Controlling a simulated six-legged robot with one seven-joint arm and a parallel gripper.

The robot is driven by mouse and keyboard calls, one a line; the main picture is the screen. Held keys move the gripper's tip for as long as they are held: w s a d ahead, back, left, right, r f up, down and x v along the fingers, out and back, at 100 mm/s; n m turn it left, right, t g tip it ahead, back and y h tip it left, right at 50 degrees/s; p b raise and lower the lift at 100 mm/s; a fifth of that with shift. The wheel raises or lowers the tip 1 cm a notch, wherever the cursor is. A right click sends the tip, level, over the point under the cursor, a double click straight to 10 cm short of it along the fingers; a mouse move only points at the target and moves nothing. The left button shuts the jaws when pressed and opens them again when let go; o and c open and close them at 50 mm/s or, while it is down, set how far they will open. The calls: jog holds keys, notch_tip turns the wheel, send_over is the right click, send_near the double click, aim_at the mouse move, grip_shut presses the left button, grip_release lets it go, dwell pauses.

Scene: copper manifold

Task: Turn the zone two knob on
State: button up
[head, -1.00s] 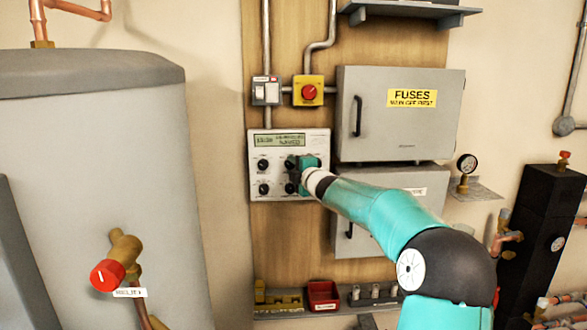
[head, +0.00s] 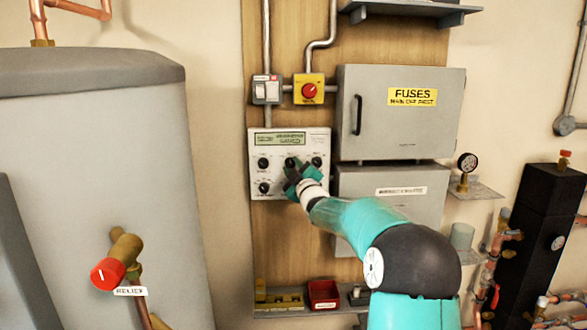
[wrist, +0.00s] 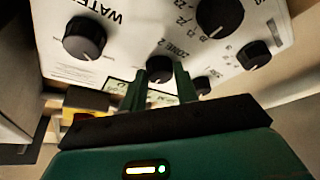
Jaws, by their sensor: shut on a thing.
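The control panel (head: 254,145) is a pale box with a display and dark round knobs, mounted on a wooden board. The zone two knob (wrist: 160,68) is black and sits beside the printed words ZONE 2 in the wrist view. My gripper (wrist: 160,80) has its two green fingers on either side of this knob and is shut on it. In the head view my gripper (head: 293,172) is at the panel's middle and hides part of its lower half. I cannot read the knob's setting clearly.
Other knobs stand close by, among them a large one (wrist: 220,15) and one near the word WATER (wrist: 85,37). A red rotary switch (head: 309,90) is above the panel. The fuse box (head: 375,125) is to the right, and a tank (head: 95,170) stands at left.

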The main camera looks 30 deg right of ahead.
jog(key=m+h, duration=0.1)
jog(key=m, duration=0.1)
jog(key=m+h, duration=0.1)
jog(key=m, duration=0.2)
jog(key=m+h, duration=0.1)
jog(key=m, duration=0.1)
jog(key=shift+w+a+f+t, duration=0.15)
jog(key=shift+a+t, duration=0.1)
jog(key=shift+t, duration=0.15)
jog(key=shift+m+g+h, duration=0.25)
jog(key=shift+m+h, duration=0.65)
jog(key=shift+m, duration=0.7)
jog(key=shift+m+g+h, duration=0.25)
jog(key=shift+m+h, duration=0.65)
jog(key=shift+m, duration=0.7)
jog(key=o, duration=1)
jog(key=shift+c, duration=0.2)
jog(key=shift+a, duration=0.1)
jog(key=v, duration=1.4)
jog(key=shift+w, duration=0.1)
